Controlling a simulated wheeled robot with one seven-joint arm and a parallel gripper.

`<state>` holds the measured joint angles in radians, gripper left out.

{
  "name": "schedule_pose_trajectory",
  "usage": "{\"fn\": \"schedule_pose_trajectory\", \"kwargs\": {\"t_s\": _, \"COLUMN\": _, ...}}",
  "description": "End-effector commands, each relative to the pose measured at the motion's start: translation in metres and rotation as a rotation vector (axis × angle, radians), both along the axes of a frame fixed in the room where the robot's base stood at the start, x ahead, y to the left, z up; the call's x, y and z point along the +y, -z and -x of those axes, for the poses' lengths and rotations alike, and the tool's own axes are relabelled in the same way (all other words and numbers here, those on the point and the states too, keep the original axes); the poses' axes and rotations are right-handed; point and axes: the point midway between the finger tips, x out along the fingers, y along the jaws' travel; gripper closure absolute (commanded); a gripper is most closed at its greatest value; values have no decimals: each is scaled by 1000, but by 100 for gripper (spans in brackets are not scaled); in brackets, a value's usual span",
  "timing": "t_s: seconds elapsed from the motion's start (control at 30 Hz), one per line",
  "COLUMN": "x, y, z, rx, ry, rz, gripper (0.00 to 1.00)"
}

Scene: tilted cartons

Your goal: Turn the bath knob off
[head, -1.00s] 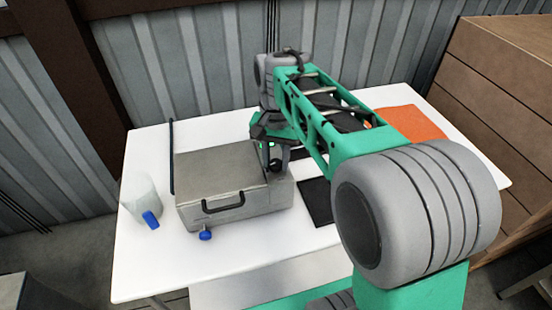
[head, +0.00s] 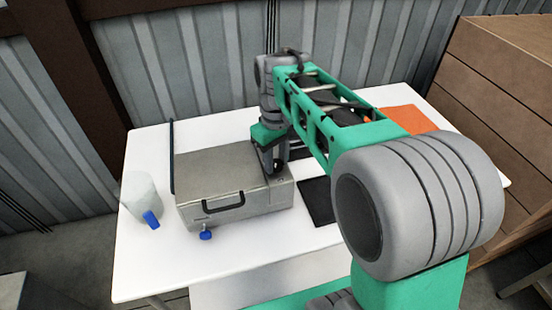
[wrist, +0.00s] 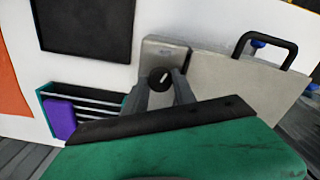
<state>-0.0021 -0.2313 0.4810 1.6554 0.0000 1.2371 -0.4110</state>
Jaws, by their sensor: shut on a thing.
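The bath is a grey metal box (head: 215,178) with a lid, a black front handle (head: 224,206) and a blue tap (head: 206,235) low on its front. Its black round knob (wrist: 160,74), with a pale line on it, sits on a narrow panel (wrist: 155,50) beside the lid in the wrist view. My gripper (wrist: 161,82) is shut on the knob, one finger on each side. In the head view my gripper (head: 274,168) is over the right back part of the bath, and it hides the knob there.
A pale container (head: 138,190) with a blue part stands left of the bath. A black pad (head: 318,202) and an orange sheet (head: 412,119) lie to the right. A rack (wrist: 90,103) with a purple block (wrist: 60,119) is beside the bath. The table (head: 150,270) is clear in front.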

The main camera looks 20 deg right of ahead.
Motion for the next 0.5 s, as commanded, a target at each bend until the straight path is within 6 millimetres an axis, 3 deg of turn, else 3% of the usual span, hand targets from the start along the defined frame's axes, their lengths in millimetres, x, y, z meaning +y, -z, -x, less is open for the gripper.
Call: {"fn": "schedule_pose_trajectory", "kwargs": {"t_s": 0.5, "x": 0, "y": -1, "z": -1, "rx": -2, "ry": -276, "rz": 0, "gripper": 100}}
